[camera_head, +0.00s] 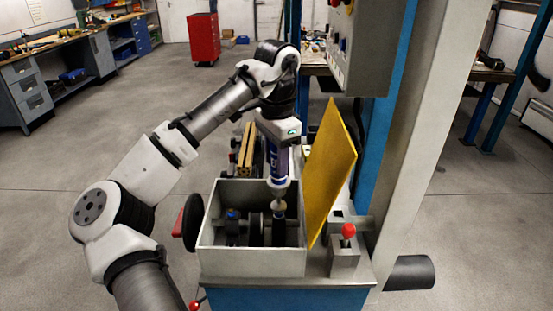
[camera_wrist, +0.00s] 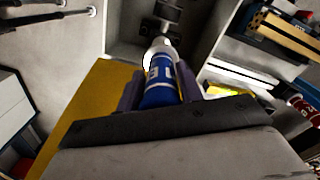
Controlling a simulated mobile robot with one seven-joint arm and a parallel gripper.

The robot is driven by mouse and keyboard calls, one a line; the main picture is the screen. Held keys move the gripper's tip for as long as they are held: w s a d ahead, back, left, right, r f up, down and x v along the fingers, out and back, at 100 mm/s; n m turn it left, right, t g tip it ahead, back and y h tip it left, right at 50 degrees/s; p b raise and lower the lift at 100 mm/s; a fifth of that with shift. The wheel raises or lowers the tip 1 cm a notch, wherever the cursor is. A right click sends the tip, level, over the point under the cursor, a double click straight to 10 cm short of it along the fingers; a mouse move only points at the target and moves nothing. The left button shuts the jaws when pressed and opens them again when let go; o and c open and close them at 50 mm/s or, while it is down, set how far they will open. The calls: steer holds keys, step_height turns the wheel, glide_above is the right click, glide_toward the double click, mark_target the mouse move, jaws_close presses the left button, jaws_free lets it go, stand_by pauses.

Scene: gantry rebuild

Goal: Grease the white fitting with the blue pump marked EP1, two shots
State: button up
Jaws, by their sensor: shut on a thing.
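My gripper (camera_wrist: 158,88) is shut on the blue pump (camera_wrist: 160,92), whose white label is too small to read surely. In the head view the blue pump (camera_head: 278,166) points nose down over the open grey box (camera_head: 250,262). Its tip is at or just above a pale fitting (camera_head: 279,204) on the dark shaft parts; I cannot tell whether they touch. A blue fitting (camera_head: 232,214) sits further left in the box. In the wrist view the pump's white nose (camera_wrist: 160,46) points into the box and hides what lies beneath it.
A yellow lid (camera_head: 330,170) stands open at the box's right side. A red-knobbed lever (camera_head: 348,231) is right of the box. A black disc handwheel (camera_head: 193,222) is on its left. Brass-coloured bars (camera_head: 246,150) lie behind. A blue post (camera_head: 388,110) rises at the right.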

steer(key=shift+r, duration=2.15)
